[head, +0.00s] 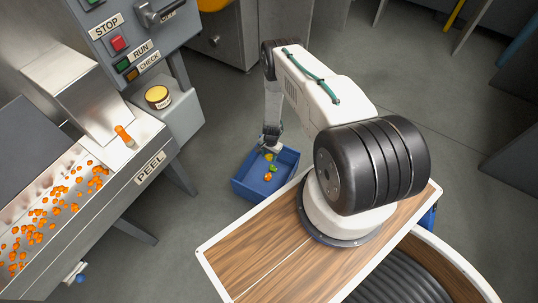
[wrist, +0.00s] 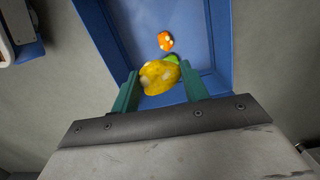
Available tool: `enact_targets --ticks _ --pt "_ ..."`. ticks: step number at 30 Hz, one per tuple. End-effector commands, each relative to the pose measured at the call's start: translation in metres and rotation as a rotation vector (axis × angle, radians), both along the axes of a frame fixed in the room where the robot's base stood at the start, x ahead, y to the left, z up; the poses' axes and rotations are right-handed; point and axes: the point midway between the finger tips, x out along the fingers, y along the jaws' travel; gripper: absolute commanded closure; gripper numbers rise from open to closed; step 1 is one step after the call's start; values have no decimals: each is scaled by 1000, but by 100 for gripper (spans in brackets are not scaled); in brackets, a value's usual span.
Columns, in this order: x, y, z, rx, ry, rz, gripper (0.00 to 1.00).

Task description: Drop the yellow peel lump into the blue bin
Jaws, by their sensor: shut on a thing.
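The yellow peel lump (wrist: 159,77) is between the two green fingers of my gripper (wrist: 162,88) in the wrist view, and the gripper is shut on it. In the head view the lump (head: 269,156) shows small and yellow below the gripper (head: 270,147). The blue bin (head: 252,188) stands on the floor, and the lump appears over its opening. The bin's blue wall (wrist: 100,30) also shows in the wrist view. An orange lump (wrist: 165,41) and a green lump (wrist: 172,59), partly hidden by the yellow one, lie in the bin.
My wooden-topped base is right of the bin. Grey floor (head: 195,215) lies open left of the bin.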

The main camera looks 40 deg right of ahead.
Motion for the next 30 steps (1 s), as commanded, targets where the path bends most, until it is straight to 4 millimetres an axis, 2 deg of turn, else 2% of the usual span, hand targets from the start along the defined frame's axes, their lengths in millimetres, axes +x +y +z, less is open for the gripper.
enact_targets --ticks 2,3,5,6,14,17,27,30 --pt "0 0 0 0 0 0 77" --pt "0 0 0 0 0 0 50" --pt "0 0 0 0 0 0 33" --pt "0 0 0 0 0 0 30" --pt "0 0 1 0 0 0 30" --pt "1 -2 8 -1 -1 0 30" --pt "3 -8 61 -1 -1 0 30" --pt "3 -9 71 0 -1 0 30"
